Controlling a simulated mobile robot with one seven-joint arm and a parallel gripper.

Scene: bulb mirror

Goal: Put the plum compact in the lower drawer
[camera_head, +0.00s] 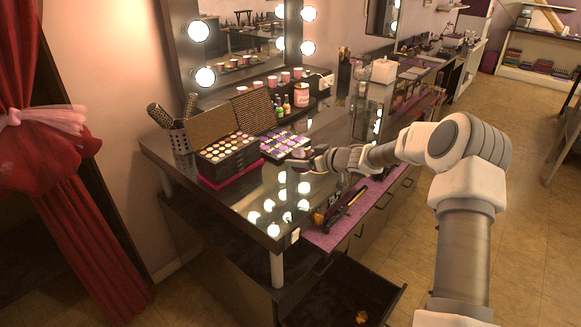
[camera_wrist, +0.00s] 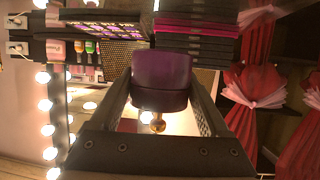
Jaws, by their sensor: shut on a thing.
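The plum compact (camera_wrist: 161,80) is a dark purple rounded piece between the two fingers of my gripper (camera_wrist: 160,88) in the wrist view. A small gold ball (camera_wrist: 158,123) shows just below it; I cannot tell whether it is part of the compact. In the head view my gripper (camera_head: 308,161) is over the glass-topped vanity, in front of the palette with purple pans, and the compact is too small to make out clearly. A drawer (camera_head: 345,296) low at the vanity's near end stands open, with a small gold-orange thing (camera_head: 361,316) at its front.
The vanity top (camera_head: 235,205) has clear glass at its near left. A stacked makeup case (camera_head: 228,157), a purple-panned palette (camera_head: 285,145) and a brush holder (camera_head: 182,143) stand behind. Dark tools lie on a purple mat (camera_head: 325,238) along the front edge. A red curtain (camera_head: 75,210) hangs at left.

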